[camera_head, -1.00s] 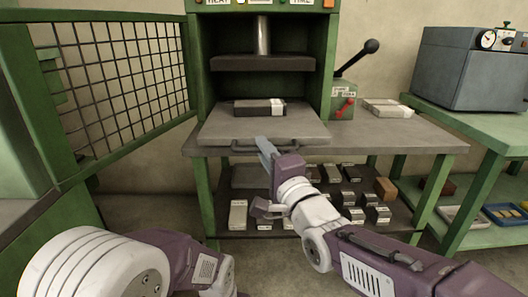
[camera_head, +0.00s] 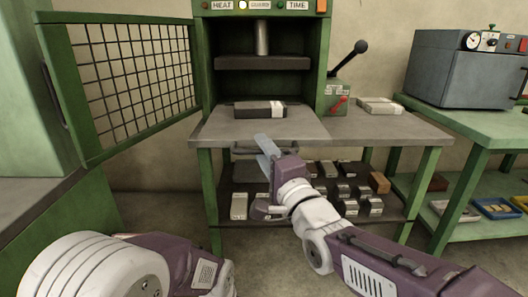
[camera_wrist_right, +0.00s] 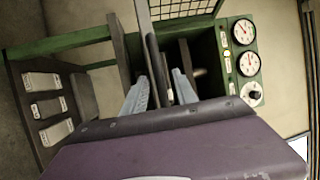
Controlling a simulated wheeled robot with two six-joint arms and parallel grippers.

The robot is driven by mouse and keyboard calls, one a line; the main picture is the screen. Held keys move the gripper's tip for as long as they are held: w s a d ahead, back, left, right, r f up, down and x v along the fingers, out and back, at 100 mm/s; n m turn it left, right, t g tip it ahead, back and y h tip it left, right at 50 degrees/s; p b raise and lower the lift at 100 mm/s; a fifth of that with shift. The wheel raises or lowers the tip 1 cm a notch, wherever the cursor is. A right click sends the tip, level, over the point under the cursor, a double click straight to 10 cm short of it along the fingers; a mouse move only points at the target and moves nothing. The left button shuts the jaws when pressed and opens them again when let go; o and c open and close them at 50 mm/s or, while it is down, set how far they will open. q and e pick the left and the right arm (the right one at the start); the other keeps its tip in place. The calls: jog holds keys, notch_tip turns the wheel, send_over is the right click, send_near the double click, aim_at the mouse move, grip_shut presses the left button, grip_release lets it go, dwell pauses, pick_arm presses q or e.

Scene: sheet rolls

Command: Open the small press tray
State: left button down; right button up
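The small press tray (camera_head: 299,129) is a flat grey plate in the opening of the green press, with a dark block (camera_head: 254,109) with a pale label on it. A dark bar handle (camera_head: 243,151) runs below its front edge, partly hidden by my right gripper. My right gripper (camera_head: 265,147) is at the handle, in front of the tray. In the right wrist view its two pale fingers (camera_wrist_right: 160,92) stand apart, with dark bar-like parts between them; contact cannot be told. My left arm shows at the lower left of the head view; its gripper is out of view.
A mesh guard door (camera_head: 130,75) stands swung open at the left. A shelf under the press bench holds several labelled blocks (camera_head: 343,191). A black-knobbed lever (camera_head: 361,47) stands right of the press. A grey oven (camera_head: 462,68) sits on a green bench at the right.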

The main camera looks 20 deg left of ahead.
jog(key=shift+s+d, duration=0.2)
jog(key=shift+s, duration=0.05)
jog(key=p+v, duration=0.2)
jog(key=v, duration=0.6)
jog(key=shift+s+d, duration=0.2)
